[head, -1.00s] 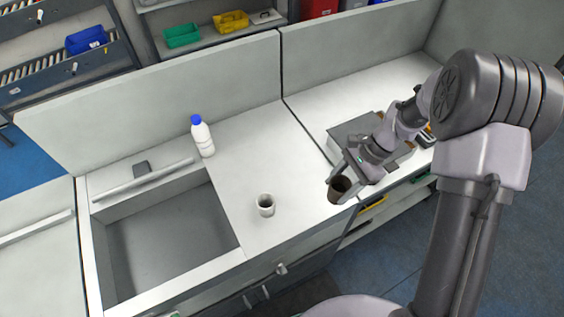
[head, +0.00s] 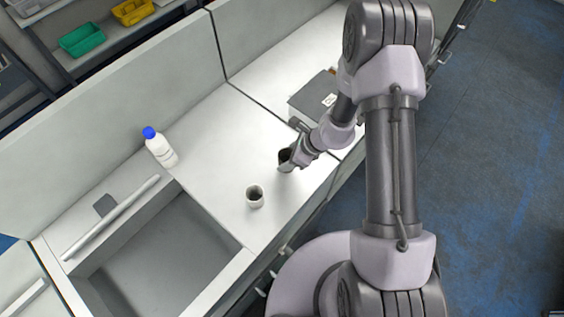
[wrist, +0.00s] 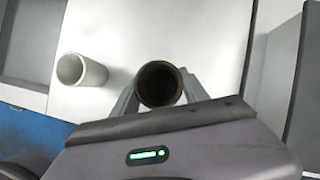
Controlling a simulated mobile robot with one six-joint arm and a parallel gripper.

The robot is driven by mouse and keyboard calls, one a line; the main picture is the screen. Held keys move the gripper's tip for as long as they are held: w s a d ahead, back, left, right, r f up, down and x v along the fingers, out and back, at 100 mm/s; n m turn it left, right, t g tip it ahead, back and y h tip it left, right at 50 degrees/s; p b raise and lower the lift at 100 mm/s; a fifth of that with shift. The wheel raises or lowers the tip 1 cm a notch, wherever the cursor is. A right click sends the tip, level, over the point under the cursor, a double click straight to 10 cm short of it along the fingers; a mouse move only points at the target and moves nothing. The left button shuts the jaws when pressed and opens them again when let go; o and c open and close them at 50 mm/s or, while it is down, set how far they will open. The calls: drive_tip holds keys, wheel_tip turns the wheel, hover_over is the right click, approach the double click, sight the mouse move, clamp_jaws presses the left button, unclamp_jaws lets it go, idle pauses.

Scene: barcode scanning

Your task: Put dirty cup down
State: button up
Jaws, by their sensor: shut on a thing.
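A dark brown-grey cup (wrist: 158,84), the dirty one, is held between the two fingers of my gripper (wrist: 158,98). In the head view the cup (head: 285,158) is small and partly hidden by my gripper (head: 294,155); it is over the white counter, right of a white cup. I cannot tell whether its bottom touches the counter. The white cup (head: 255,197) stands upright on the counter; it also shows in the wrist view (wrist: 82,70), left of the held cup and apart from it.
A white bottle with a blue cap (head: 161,148) stands behind the sink (head: 165,255), which is at the left. A grey box (head: 312,95) sits on the counter at the right. Bare counter (head: 225,135) lies between the bottle and the held cup.

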drive_tip(key=shift+f, duration=1.2)
drive_tip(key=shift+f, duration=0.1)
drive_tip(key=o, duration=1.4)
drive_tip(key=shift+a+b, duration=0.1)
drive_tip(key=shift+b, duration=0.2)
